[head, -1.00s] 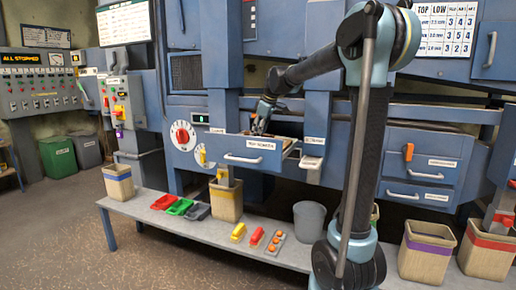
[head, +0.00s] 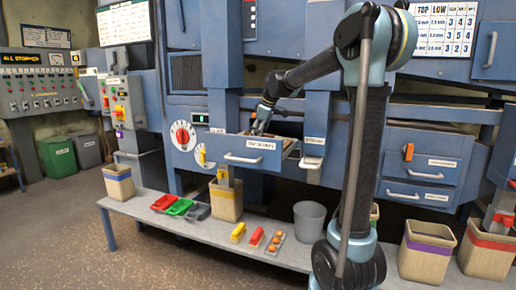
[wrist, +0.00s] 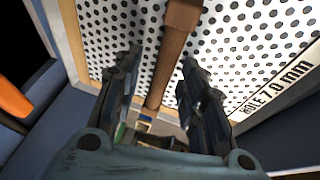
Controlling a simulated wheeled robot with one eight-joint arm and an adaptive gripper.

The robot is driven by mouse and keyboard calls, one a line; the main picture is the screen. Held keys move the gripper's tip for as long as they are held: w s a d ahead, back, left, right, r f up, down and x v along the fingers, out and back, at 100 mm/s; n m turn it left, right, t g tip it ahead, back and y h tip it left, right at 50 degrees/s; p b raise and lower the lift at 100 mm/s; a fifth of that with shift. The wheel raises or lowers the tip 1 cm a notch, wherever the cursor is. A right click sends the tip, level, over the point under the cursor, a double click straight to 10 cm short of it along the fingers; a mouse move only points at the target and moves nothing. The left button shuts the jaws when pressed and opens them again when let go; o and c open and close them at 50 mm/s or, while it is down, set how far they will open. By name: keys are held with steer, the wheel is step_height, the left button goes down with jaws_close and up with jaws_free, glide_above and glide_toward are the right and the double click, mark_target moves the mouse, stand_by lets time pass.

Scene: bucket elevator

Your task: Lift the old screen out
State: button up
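The old screen (wrist: 120,20) is a white perforated sheet with a wooden edge and a label reading "HOLE 7.0 mm". A brown bar (wrist: 176,45) runs across it. In the wrist view my gripper (wrist: 162,62) is open, with one finger on each side of the bar and space between. I cannot tell whether the fingertips touch the sheet. In the head view my gripper (head: 258,128) points down into the pulled-out blue drawer (head: 235,148), whose label seems to read "TOP SCREEN". The drawer front hides most of the screen there.
A grey bench (head: 150,205) below holds red, green and dark trays, small yellow and red pieces, a grey bucket (head: 309,220) and several tan bins. An orange handle (wrist: 14,98) is at the left of the wrist view. Closed blue drawers (head: 425,165) stand at right.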

steer(key=shift+c, duration=0.6)
jaws_close()
steer(key=shift+r, duration=0.15)
